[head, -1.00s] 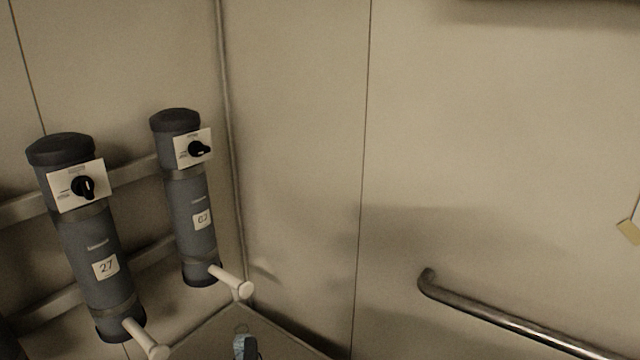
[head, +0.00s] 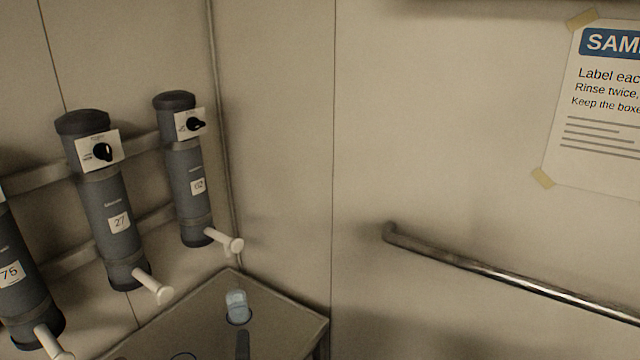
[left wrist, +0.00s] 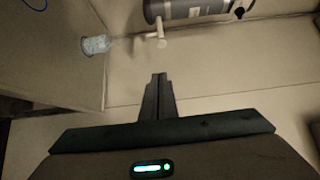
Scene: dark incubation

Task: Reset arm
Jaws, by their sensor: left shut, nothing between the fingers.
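My left gripper (left wrist: 158,78) is shut with nothing between its fingers in the left wrist view. Its dark tip (head: 242,344) shows at the bottom of the head view, just in front of a clear bluish bottle (head: 237,307). The bottle stands on the tabletop (head: 285,318) in the corner. In the left wrist view the bottle (left wrist: 95,44) is up and left of the fingers, apart from them. My right gripper is in neither view.
Grey cylinders are mounted on wall rails at the left: one marked 75 (head: 20,285), one marked 27 (head: 110,205) and another (head: 185,170) near the corner. White spouts stick out below them. A metal handrail (head: 480,268) and a sign (head: 600,110) are on the right wall.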

